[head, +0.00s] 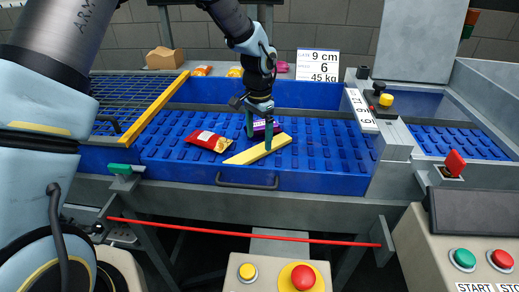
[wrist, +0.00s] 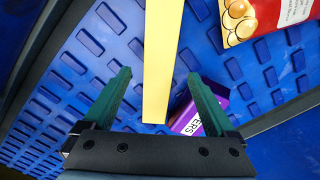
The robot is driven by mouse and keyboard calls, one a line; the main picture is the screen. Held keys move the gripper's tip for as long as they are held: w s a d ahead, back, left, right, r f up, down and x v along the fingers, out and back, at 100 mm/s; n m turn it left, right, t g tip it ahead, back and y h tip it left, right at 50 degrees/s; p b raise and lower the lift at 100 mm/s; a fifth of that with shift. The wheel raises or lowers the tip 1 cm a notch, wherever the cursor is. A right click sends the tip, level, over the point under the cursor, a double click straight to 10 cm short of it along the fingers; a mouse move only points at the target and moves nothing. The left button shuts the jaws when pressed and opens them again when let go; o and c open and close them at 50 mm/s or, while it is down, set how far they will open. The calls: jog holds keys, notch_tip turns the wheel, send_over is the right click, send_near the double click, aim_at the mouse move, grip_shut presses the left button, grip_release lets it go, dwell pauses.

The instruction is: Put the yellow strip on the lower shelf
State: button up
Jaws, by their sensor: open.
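The yellow strip (head: 240,157) lies slanted near the front of the blue ribbed tray (head: 335,160). In the wrist view the strip (wrist: 157,90) runs between the two green fingers, with blue surface showing on both sides. My gripper (head: 259,135) is open over the strip, with its fingers (wrist: 159,74) apart and not closed on it. I cannot tell how far the fingertips are above the tray. No lower shelf can be made out clearly; the area under the tray is dark.
A red snack bag (head: 208,141) lies left of the strip. A purple box (head: 260,126) lies just behind the strip, close to my right finger in the wrist view (wrist: 186,123). A black handle (head: 247,184) and a red bar (head: 250,233) are in front. The tray's right side is clear.

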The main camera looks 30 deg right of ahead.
aim_at(259, 149)
jog(key=shift+f+p, duration=0.4)
jog(key=shift+f, duration=1.4)
grip_shut()
